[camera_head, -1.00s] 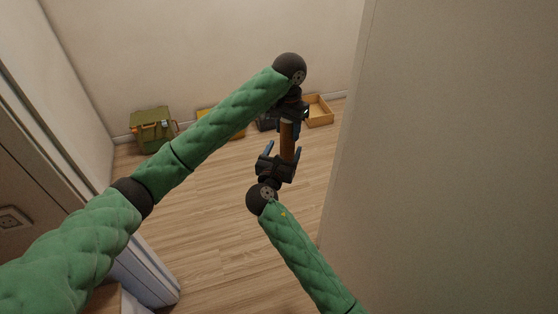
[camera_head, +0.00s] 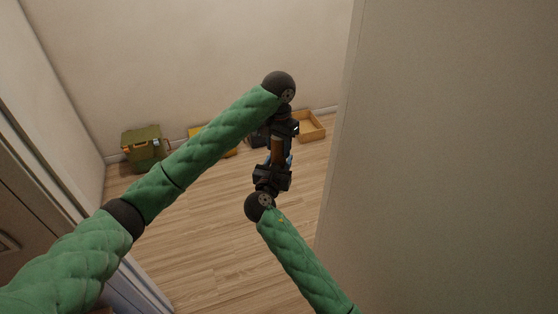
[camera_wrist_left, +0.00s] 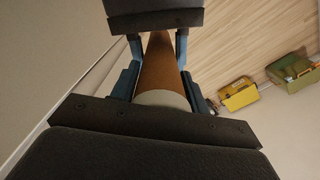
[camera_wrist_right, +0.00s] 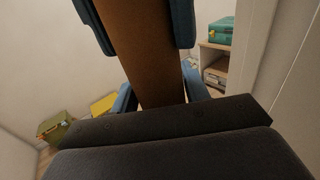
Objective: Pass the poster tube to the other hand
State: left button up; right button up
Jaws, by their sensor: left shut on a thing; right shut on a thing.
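The poster tube (camera_head: 277,150) is a brown cardboard cylinder held between my two grippers, which face each other. My left gripper (camera_head: 279,140) is at its upper end and shut on it. In the left wrist view the tube (camera_wrist_left: 160,68) runs away from that gripper, with a pale end cap (camera_wrist_left: 163,99) close to the palm. My right gripper (camera_head: 274,163) is at its lower end and also shut on it. In the right wrist view the tube (camera_wrist_right: 145,45) rises large between the blue fingers. Much of the tube is hidden by the grippers in the head view.
A green box (camera_head: 143,146), a yellow box (camera_head: 222,152) and an open wooden crate (camera_head: 309,127) stand along the back wall. A large plain panel (camera_head: 450,150) fills the right side. The wood floor (camera_head: 210,225) below is clear. A teal case (camera_wrist_right: 219,31) sits on a shelf.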

pick_arm(q)
jog(key=o, duration=1.4)
jog(key=shift+d, duration=0.1)
